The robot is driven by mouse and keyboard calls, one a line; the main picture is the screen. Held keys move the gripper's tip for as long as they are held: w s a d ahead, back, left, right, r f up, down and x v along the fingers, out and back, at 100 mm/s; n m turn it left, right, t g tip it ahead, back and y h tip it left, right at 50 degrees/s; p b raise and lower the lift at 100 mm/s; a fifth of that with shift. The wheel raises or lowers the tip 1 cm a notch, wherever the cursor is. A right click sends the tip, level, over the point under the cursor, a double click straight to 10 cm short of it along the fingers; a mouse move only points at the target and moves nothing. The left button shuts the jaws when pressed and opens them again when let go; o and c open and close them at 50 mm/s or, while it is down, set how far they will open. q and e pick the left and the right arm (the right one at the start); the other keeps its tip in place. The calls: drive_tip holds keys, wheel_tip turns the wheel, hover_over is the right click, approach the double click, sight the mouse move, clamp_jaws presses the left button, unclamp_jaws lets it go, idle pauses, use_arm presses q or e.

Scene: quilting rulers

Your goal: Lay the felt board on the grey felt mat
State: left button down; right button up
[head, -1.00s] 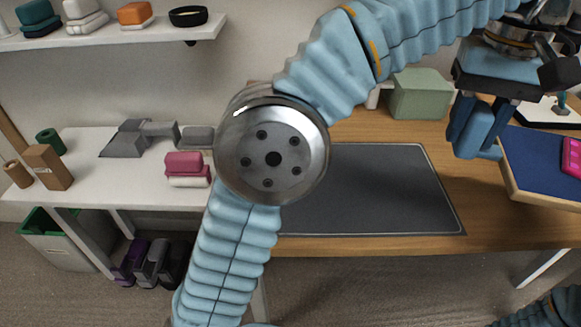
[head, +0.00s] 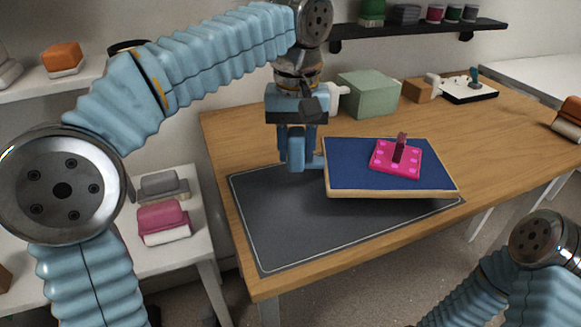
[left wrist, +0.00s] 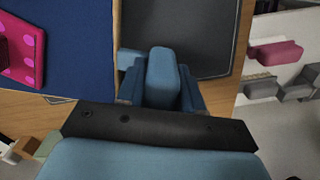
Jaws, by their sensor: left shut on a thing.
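The felt board (head: 345,180) is a blue panel with a pale wooden edge. A pink dotted square (head: 383,160) with an upright dark-pink handle rests on it. My left gripper (head: 308,162) is shut on the board's left edge. The board is over the right part of the grey felt mat (head: 285,230), seemingly a little above it; the exact gap is unclear. The mat lies on the wooden table, its left and front parts bare. In the left wrist view, the board (left wrist: 85,50) is left of the fingers (left wrist: 163,78) and the mat (left wrist: 200,25) is beyond them.
A green box (head: 368,95) stands behind the board. A white side table (head: 205,225) holds pink and grey items. My right forearm shows at lower right.

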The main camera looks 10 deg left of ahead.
sight(291, 165)
use_arm(q)
drive_tip(key=shift+a+f, duration=0.2)
drive_tip(key=shift+f, duration=0.1)
drive_tip(key=shift+w+a+f+b, duration=0.1)
drive_tip(key=shift+a+f+b, duration=0.1)
drive_tip(key=shift+f, duration=0.75)
drive_tip(key=shift+a+f+b, duration=0.1)
drive_tip(key=shift+f+b, duration=0.1)
drive_tip(key=shift+f, duration=0.7)
drive_tip(key=c, duration=0.7)
unclamp_jaws()
drive_tip(key=shift+f, duration=0.15)
wheel_tip(291, 165, up, 11)
drive_tip(key=p, duration=0.2)
drive_tip(key=shift+f+p, duration=0.2)
drive_tip(key=shift+p, duration=0.15)
drive_tip(key=shift+r, duration=0.85)
